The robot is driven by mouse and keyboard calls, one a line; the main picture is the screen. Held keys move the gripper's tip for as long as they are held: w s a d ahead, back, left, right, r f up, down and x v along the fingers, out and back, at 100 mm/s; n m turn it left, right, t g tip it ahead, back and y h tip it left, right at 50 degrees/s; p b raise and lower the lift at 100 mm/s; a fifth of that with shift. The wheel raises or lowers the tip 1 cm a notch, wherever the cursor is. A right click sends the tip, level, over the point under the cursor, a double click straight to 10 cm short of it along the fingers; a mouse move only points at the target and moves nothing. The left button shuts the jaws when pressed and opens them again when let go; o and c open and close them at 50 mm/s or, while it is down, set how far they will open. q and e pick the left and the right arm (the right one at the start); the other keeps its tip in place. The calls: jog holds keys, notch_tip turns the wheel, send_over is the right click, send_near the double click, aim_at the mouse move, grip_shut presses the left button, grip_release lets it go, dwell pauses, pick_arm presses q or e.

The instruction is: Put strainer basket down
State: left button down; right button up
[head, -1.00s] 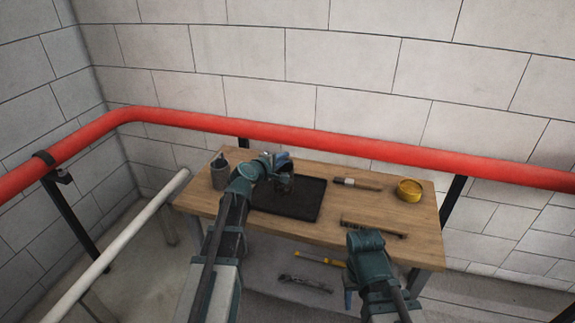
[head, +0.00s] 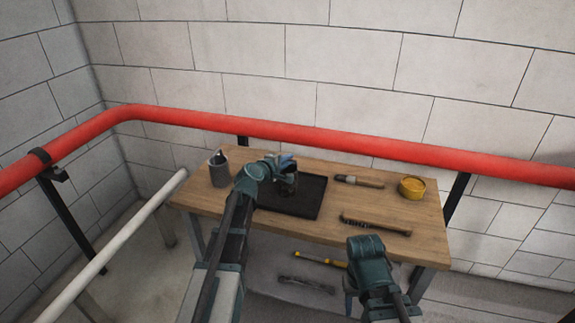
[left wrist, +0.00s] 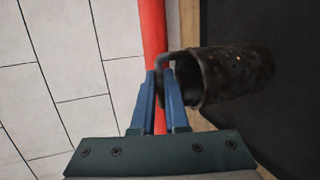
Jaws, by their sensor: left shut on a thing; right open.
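The strainer basket (left wrist: 235,75) is a dark, perforated cylinder with a bent handle at its open end. In the left wrist view my left gripper (left wrist: 160,75) has its blue fingers shut on that handle. In the head view the left gripper (head: 286,163) is over the left part of a black tray (head: 308,195), with the dark basket (head: 288,184) just below it. I cannot tell whether the basket touches the tray. My right gripper (head: 350,305) is low in front of the table, mostly hidden by its own arm.
The wooden table (head: 330,226) also bears a grey cup (head: 219,171), a brush (head: 358,181), a yellow tin (head: 412,188) and a wire brush (head: 375,225). A red pipe (head: 330,145) runs behind the table. A yellow-handled tool (head: 318,259) and a wrench (head: 306,284) lie below.

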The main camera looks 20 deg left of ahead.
pick_arm(q)
jog(key=shift+r, duration=0.1)
jog(key=c, duration=1.4)
grip_release()
jog(key=shift+f, duration=0.2)
jog(key=o, duration=0.5)
jog(key=shift+r, duration=0.2)
jog(key=shift+s+r, duration=0.15)
jog(key=shift+s, duration=0.2)
jog(key=p+v, duration=0.3)
jog(key=v, duration=0.8)
jog(key=shift+s+a+p, duration=0.1)
jog(key=shift+s+p, duration=0.05)
jog(key=shift+p, duration=0.25)
